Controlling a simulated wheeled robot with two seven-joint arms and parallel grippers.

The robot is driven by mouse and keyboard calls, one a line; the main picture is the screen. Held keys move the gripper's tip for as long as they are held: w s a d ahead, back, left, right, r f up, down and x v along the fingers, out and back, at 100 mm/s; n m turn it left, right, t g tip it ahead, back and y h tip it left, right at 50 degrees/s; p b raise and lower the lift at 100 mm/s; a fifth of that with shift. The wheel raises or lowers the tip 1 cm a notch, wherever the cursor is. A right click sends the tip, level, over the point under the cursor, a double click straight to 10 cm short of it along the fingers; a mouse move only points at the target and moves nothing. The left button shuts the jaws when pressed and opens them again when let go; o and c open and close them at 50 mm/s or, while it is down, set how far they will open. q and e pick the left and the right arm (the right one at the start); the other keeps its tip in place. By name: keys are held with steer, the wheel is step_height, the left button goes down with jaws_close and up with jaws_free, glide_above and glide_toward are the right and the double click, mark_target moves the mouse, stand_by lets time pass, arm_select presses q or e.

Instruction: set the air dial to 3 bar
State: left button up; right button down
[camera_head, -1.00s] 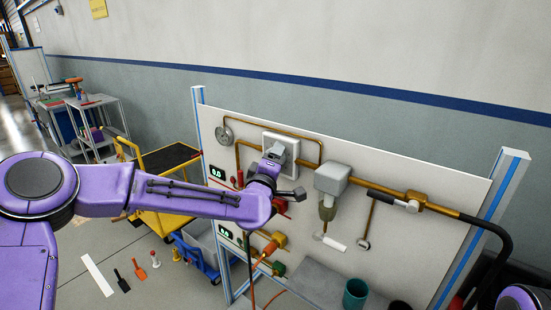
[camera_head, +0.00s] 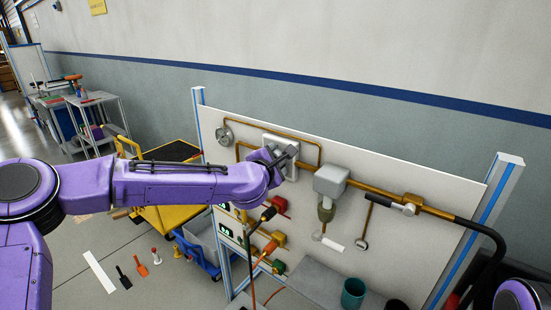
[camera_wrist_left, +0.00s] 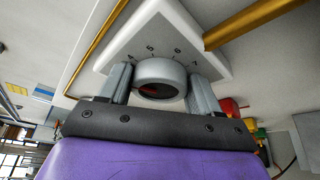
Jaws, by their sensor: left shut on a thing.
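The air dial is a round grey knob on a square white plate (camera_head: 268,138) on the panel. In the left wrist view the knob (camera_wrist_left: 160,70) shows a dark hollow end, and the numbers 4, 5, 6 and 7 show on its plate (camera_wrist_left: 140,40). My left gripper (camera_head: 283,156) is at the dial; in the left wrist view its two grey fingers (camera_wrist_left: 162,82) stand on either side of the knob, shut on it. The dial's pointer and its lower numbers are hidden. My right gripper is out of view.
Brass pipes (camera_head: 380,187), a round gauge-like disc (camera_head: 224,135), a grey box (camera_head: 331,180) and a black hose (camera_head: 495,235) are on the panel around the dial. Red (camera_head: 280,205) and yellow (camera_head: 278,238) valve parts sit below my left gripper. A teal cup (camera_head: 353,293) stands on the shelf.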

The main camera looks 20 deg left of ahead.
arm_select(q)
steer(key=shift+n+g+h, duration=0.3)
steer(key=shift+n+g, duration=0.1)
steer(key=shift+n, duration=0.3)
steer(key=shift+f, duration=0.1)
steer(key=o, duration=1)
steer(key=shift+c, duration=0.2)
steer(key=shift+s, duration=0.15)
steer(key=b+v, duration=0.2)
steer(key=v, duration=0.8)
steer(key=shift+b, duration=0.35)
steer(key=shift+s+a, duration=0.15)
